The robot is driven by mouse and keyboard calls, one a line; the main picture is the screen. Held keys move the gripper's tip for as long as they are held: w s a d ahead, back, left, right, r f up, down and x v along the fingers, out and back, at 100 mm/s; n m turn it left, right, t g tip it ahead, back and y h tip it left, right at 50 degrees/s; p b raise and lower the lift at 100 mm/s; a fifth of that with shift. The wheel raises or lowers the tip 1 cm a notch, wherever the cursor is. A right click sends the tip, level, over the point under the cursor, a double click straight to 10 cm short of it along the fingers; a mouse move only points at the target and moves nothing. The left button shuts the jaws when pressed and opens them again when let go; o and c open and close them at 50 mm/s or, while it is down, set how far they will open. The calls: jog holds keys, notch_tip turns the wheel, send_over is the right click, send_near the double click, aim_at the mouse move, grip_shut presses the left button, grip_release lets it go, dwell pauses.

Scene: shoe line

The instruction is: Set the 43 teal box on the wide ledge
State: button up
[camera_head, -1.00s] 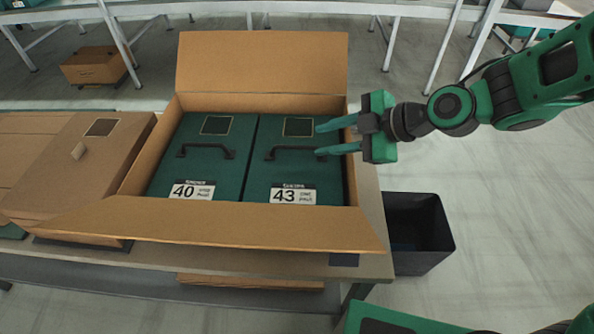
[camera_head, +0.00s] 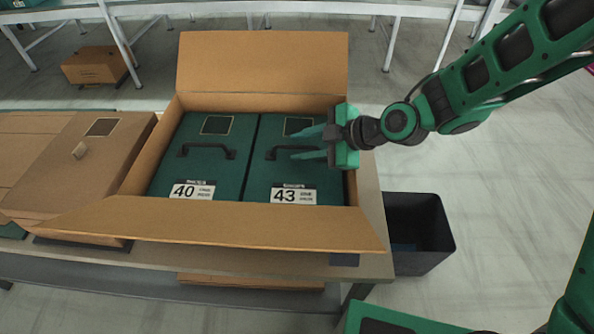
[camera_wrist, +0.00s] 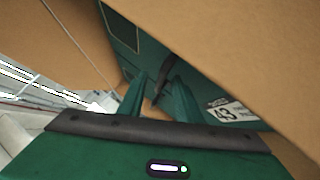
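The 43 teal box (camera_head: 322,177) stands in the right half of an open cardboard carton (camera_head: 262,62). It has a dark handle on top and a white "43" label, which also shows on the box in the wrist view (camera_wrist: 205,78). My gripper (camera_head: 299,145) comes in from the right, over the box's top by the handle. Its two fingers are apart, and the handle (camera_wrist: 166,72) shows between and beyond them in the wrist view. Contact with the handle cannot be told. I cannot tell which surface is the wide ledge.
A teal box labelled 40 (camera_head: 170,165) sits tight against it on the left. The carton's front flap (camera_head: 200,222) and right wall are close by. A closed carton (camera_head: 75,160) lies left. A black bin (camera_head: 420,225) stands right of the table. White tables run behind.

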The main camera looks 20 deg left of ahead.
grip_shut()
dwell(1.3)
